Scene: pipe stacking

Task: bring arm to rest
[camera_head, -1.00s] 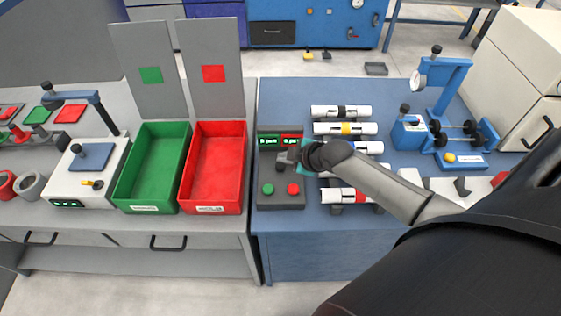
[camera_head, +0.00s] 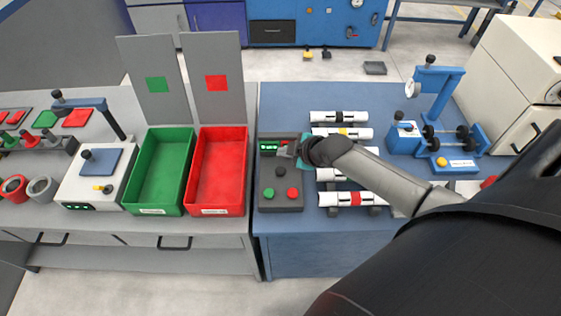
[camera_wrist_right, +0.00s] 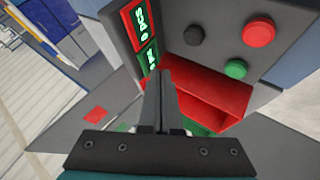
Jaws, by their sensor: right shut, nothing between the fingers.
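My right gripper (camera_head: 287,152) is shut and empty in the head view. It hangs over the upper part of the grey button box (camera_head: 281,207), in front of the red display. In the right wrist view its closed fingers (camera_wrist_right: 165,78) point toward the box, beside the green display (camera_wrist_right: 148,57) and red display (camera_wrist_right: 138,24). The box has a black button (camera_wrist_right: 193,35), a red button (camera_wrist_right: 258,32) and a green button (camera_wrist_right: 236,68). The fingers are apart from these buttons. My left gripper is not in view.
A green bin (camera_head: 156,203) and a red bin (camera_head: 217,202) stand left of the box. Several white pipes with coloured bands, one red-banded (camera_head: 335,198), lie right of it, partly under my right forearm. A blue gauge fixture (camera_head: 445,140) stands farther right.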

